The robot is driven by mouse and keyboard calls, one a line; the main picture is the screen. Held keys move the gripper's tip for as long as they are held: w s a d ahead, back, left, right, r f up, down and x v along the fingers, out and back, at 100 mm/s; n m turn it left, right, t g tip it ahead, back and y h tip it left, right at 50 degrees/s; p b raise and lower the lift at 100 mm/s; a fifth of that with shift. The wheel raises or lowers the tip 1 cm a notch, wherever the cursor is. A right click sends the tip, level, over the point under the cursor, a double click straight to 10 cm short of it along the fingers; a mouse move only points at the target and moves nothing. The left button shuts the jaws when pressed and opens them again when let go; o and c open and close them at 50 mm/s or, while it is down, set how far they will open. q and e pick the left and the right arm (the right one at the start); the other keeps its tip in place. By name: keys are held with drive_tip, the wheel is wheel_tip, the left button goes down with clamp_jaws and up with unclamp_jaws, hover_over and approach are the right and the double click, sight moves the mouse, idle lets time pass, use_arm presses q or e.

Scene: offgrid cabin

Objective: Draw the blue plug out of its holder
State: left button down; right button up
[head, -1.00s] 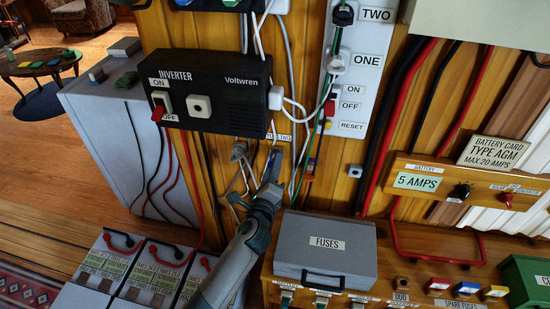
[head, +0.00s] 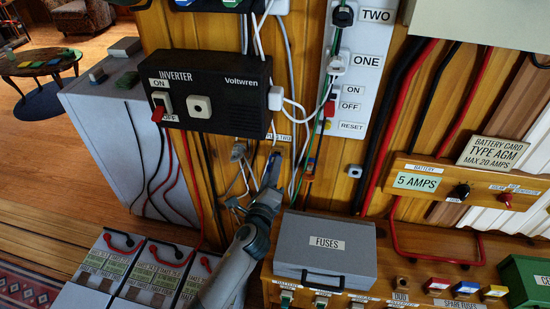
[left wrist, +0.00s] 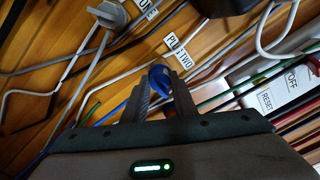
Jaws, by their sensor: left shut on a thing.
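The blue plug (left wrist: 160,76) shows in the left wrist view as a rounded blue end between my left fingertips, under the PLUG TWO label on the wooden wall. My left gripper (left wrist: 162,92) is shut on it. In the head view my left gripper (head: 272,168) is at the wall below the inverter, and its fingers largely hide the plug. The plug's holder is not clearly visible, so I cannot tell how deep the plug sits in it. My right gripper is in neither view.
The black inverter (head: 208,95) is above my gripper. A grey plug (left wrist: 108,14) and several loose cables are close by. The switch panel (head: 360,75) is at the upper right. The grey fuse box (head: 325,250) stands on the bench, and batteries (head: 150,275) stand lower left.

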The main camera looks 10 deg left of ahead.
use_arm(q)
drive_tip(key=shift+s, duration=0.7)
